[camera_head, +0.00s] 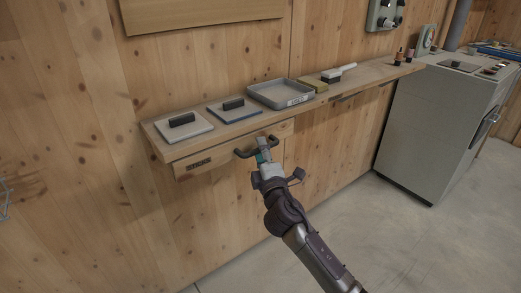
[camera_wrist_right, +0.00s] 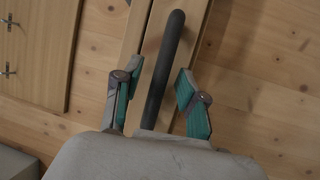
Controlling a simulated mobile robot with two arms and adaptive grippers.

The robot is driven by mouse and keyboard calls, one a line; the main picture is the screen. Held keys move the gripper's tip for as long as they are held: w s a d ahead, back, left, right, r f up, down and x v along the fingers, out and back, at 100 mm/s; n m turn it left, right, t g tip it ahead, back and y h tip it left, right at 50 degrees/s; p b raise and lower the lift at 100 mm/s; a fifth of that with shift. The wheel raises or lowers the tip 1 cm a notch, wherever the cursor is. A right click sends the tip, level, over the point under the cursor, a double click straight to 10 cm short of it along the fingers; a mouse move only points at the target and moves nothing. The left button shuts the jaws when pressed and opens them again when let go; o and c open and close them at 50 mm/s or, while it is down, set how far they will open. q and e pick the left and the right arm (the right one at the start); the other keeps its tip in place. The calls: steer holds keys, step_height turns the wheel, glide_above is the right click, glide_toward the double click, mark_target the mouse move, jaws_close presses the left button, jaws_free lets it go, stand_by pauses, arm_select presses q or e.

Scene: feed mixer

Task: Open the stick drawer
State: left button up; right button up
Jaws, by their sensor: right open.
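The wooden stick drawer (camera_head: 222,159) sits under the wall shelf, with a small dark label at its left end that is too small to read surely. Its front looks flush with the shelf, so it appears closed. Its dark bar handle (camera_head: 243,153) shows near the middle of the front. My right gripper (camera_head: 262,156) is at the handle and partly covers it. In the right wrist view the handle (camera_wrist_right: 166,60) runs between the two open teal-padded fingers of the gripper (camera_wrist_right: 160,80), with gaps on both sides. My left gripper is not in view.
On the shelf (camera_head: 153,134) are two flat plates with dark grips (camera_head: 182,120) (camera_head: 233,104), a grey tray (camera_head: 281,94), a yellow block (camera_head: 312,84) and a brush (camera_head: 338,72). A grey cabinet (camera_head: 420,125) stands at right. The floor (camera_head: 330,225) is clear.

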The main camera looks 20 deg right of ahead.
steer(key=shift+w, duration=0.4)
jaws_close()
